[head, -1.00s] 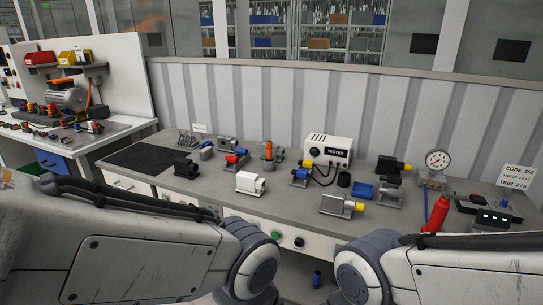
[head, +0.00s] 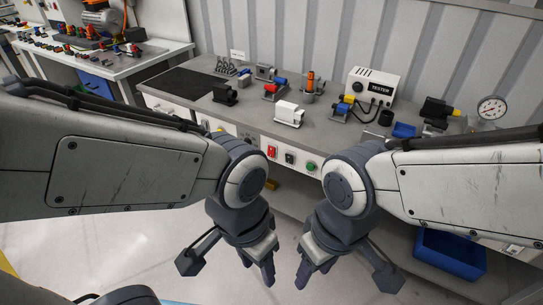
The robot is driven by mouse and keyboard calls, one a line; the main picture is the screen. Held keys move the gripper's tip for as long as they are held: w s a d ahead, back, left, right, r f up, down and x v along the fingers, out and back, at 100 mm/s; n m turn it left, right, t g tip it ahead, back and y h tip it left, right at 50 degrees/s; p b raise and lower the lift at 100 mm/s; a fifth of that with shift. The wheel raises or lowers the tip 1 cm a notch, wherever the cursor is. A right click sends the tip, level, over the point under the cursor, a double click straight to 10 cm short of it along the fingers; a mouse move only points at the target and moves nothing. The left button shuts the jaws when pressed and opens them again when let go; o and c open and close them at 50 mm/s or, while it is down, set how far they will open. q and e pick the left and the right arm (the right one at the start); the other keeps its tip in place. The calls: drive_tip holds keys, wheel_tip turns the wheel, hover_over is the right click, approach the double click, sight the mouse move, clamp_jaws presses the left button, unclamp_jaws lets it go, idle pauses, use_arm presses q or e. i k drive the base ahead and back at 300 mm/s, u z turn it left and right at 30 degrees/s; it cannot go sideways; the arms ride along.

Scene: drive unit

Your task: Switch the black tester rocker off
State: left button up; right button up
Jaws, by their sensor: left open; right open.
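A small black rocker (head: 290,158) is on the bench's front panel, between a red rocker (head: 271,151) and a green round button (head: 310,166). Its on or off position is too small to tell. The white box marked TESTER (head: 373,87) stands at the back of the bench top. My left gripper (head: 228,268) is open and empty, below and left of the black rocker in the head view. My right gripper (head: 345,275) is open and empty, below and right of it. Neither gripper touches the panel.
The grey bench top (head: 235,122) carries a white device (head: 289,113), several small motors and a pressure gauge (head: 491,108). A blue bin (head: 450,253) is under the bench at the right. The floor in front is clear.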

sight(290, 158)
drive_tip(key=z, duration=0.55)
drive_tip(key=k, duration=0.65)
drive_tip(key=z, duration=0.7)
drive_tip(key=i, duration=0.65)
drive_tip(key=u, duration=0.7)
drive_tip(key=i, duration=0.8)
drive_tip(key=u, duration=0.9)
